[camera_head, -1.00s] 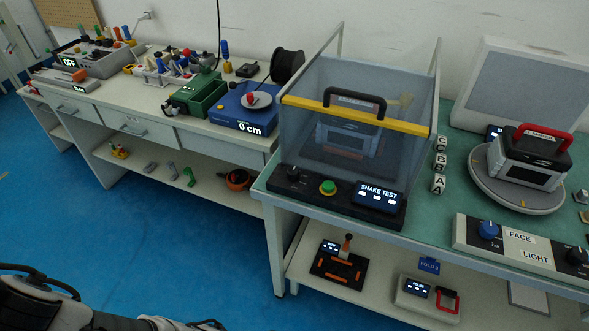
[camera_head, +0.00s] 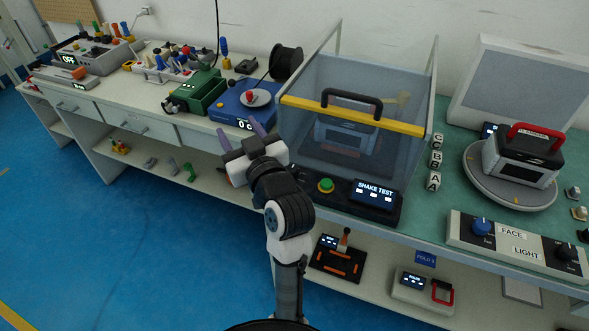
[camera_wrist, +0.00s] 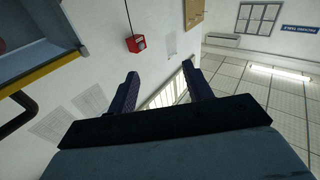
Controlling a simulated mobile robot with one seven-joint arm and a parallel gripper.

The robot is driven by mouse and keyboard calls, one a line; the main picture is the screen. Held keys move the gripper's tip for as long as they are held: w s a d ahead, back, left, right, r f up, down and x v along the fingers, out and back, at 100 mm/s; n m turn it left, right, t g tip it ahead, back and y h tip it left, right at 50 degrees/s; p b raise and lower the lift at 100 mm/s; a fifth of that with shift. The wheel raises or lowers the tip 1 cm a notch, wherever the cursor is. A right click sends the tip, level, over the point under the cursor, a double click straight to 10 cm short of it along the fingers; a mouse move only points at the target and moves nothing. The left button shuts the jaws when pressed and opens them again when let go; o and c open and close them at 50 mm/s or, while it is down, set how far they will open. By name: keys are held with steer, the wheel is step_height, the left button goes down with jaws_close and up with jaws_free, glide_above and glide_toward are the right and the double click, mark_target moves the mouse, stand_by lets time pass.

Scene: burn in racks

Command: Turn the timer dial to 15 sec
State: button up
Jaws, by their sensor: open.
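The shake test panel (camera_head: 345,205) is a black strip at the front of the clear-walled box on the right bench. It carries a green button (camera_head: 325,185) and a lit display reading SHAKE TEST (camera_head: 375,192). The black dial at the panel's left end is hidden behind my wrist in the head view.
The blue floor in front is clear.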

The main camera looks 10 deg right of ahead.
steer(key=s+d+f+m+g+h, duration=0.1)
steer(key=s+d+f+g+h, duration=0.15)
steer(key=d+f, duration=0.4)
steer(key=m+g, duration=0.1)
steer(key=g, duration=0.1)
glide_toward(294, 173)
steer(key=p+x, duration=0.4)
steer(key=x, duration=0.5)
steer(key=shift+w+f, duration=0.15)
steer(key=shift+w, duration=0.1)
steer(key=c, duration=1)
